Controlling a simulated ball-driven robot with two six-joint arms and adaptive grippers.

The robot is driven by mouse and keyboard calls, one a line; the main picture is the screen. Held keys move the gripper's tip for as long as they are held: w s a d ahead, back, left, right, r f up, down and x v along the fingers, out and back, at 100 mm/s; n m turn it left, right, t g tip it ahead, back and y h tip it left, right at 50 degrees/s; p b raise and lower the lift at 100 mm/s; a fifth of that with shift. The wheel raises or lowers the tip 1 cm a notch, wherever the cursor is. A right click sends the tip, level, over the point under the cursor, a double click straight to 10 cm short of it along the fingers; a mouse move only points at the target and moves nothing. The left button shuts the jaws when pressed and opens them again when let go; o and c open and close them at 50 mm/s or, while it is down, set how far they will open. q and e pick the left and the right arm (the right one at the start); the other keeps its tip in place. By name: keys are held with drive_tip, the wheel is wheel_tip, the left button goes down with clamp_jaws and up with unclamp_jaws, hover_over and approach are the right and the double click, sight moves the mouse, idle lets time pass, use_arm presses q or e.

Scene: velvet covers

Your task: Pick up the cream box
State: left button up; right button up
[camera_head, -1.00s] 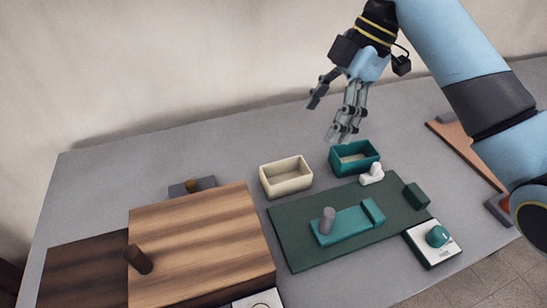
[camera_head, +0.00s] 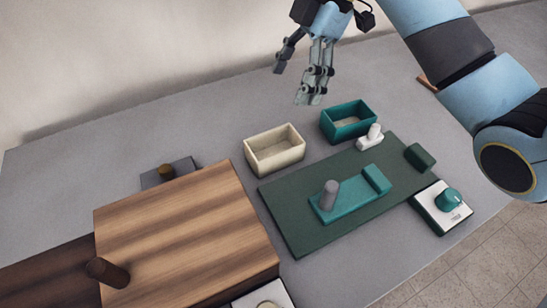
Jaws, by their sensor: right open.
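The cream box (camera_head: 277,158) is an open-topped, empty-looking container on the grey table, between the wooden block and the teal box. My right gripper (camera_head: 291,86) hangs above and behind the cream box, a little to its right in the picture. Its fingers are spread apart, point down and hold nothing. It appears clear of both boxes. My left gripper is out of view.
A teal open box (camera_head: 348,121) stands just right of the cream box. A dark green mat (camera_head: 297,212) in front bears a teal piece (camera_head: 347,199) with a grey peg. A large wooden block (camera_head: 187,233) with a knob stands at left. Bare table (camera_head: 95,150) lies behind.

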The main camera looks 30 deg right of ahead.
wheel_tip(320, 180, down, 6)
drive_tip(key=b, duration=0.4)
hover_over(274, 147)
drive_tip(key=s, duration=0.2)
drive_tip(key=f, duration=0.4)
drive_tip(key=shift+s+d+b, duration=0.15)
drive_tip(key=shift+d+b, duration=0.15)
drive_tip(key=shift+d, duration=0.1)
drive_tip(key=x, duration=0.5)
drive_tip(key=shift+s+a+f+b, duration=0.1)
drive_tip(key=shift+f+b, duration=0.25)
drive_tip(key=shift+f, duration=0.2)
drive_tip(key=c, duration=0.9)
